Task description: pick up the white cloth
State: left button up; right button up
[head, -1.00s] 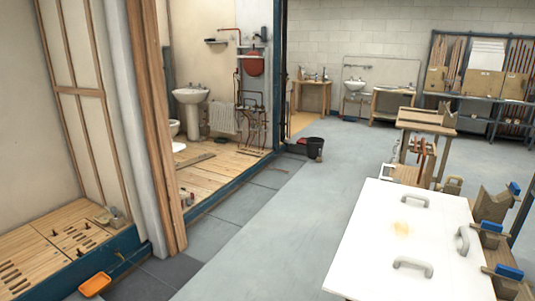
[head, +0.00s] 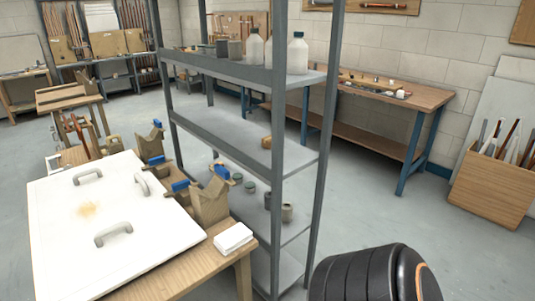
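A small folded white cloth (head: 233,238) appears to lie at the right corner of the wooden workbench (head: 213,262), beside a large white board. It lies flat, near the bench's front right edge. Neither of my grippers shows in the head view. A dark rounded part of my own body shows at the bottom right.
The white board (head: 115,222) with grey handles covers most of the bench. Wooden blocks with blue parts (head: 208,198) stand behind the cloth. A grey metal shelf unit (head: 270,180) with bottles rises just right of the bench. Clear floor lies further right.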

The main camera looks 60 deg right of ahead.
aim_at(226, 242)
jog(key=k+j+z, duration=0.1)
jog(key=z, duration=1.65)
jog(key=k+j, duration=0.05)
